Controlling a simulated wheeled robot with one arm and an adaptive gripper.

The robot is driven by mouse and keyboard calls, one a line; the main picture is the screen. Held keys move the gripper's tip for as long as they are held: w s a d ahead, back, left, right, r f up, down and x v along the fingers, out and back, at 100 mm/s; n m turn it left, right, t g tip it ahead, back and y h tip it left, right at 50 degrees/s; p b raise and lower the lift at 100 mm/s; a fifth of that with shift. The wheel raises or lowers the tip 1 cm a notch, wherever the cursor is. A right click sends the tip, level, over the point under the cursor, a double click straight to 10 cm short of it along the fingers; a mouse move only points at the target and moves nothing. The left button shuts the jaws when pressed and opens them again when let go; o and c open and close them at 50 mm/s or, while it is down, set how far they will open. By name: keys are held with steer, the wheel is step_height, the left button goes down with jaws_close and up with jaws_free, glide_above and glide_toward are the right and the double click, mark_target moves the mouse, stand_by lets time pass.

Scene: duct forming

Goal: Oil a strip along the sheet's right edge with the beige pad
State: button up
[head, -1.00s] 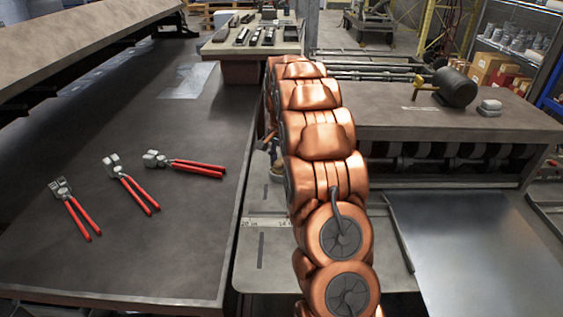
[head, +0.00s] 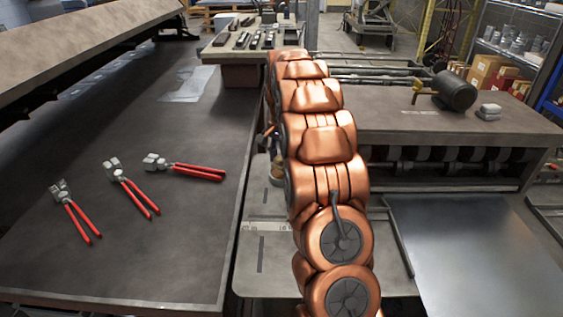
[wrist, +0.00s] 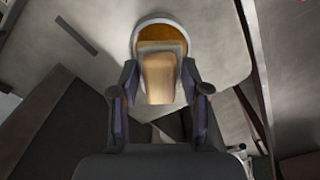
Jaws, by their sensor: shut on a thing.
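In the wrist view my gripper (wrist: 160,88) is shut on the beige pad (wrist: 160,78), a block held between its two fingers. Just beyond the pad is a round dish (wrist: 138,38) with a pale rim and an amber inside; the pad's far end overlaps it in the picture. I cannot tell whether they touch. In the head view my copper arm hides most of the gripper and the pad. A thin pale sheet (head: 188,84) lies on the left bench, and a shiny flat metal sheet (head: 480,255) lies at the lower right; I cannot tell which one the task means.
Several red-handled pliers (head: 132,186) lie on the dark left bench (head: 120,265). A tool stand (head: 245,50) stands behind it. A machine (head: 420,130) with rollers fills the right, with a small grey stack (head: 488,112) on top. The bench's front is clear.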

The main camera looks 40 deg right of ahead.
mark_target(281, 156)
steer(key=shift+r+p, duration=0.3)
steer(key=shift+r, duration=1.6)
